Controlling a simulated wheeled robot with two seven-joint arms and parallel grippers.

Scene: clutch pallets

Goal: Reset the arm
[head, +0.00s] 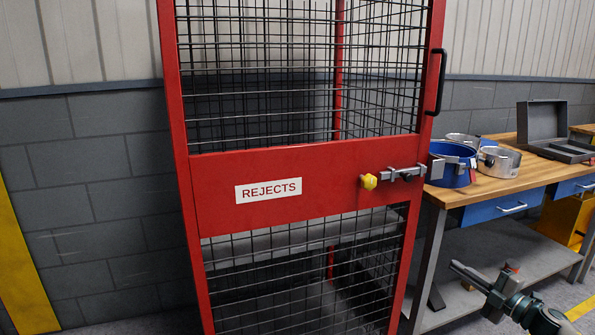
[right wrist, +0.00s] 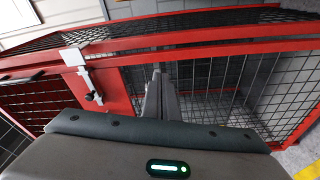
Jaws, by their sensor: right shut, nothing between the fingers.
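My right gripper (head: 455,266) is low at the right of the head view, in front of the workbench and to the right of the red cage. Its fingers are shut with nothing between them. They also show in the right wrist view (right wrist: 158,75), pointing away from the camera toward the cage mesh. My left gripper is not in view. The red mesh cage (head: 290,170) bears a white REJECTS label (head: 268,190). Its door has a sliding bolt (head: 402,174) with a yellow knob (head: 369,182), and the bolt also shows in the right wrist view (right wrist: 90,85).
A wooden-topped workbench (head: 480,189) stands right of the cage. On it are a blue round container (head: 447,172), metal rings (head: 499,161) and an open grey case (head: 547,128). A black handle (head: 437,82) juts from the cage's right edge. A lower shelf runs under the bench.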

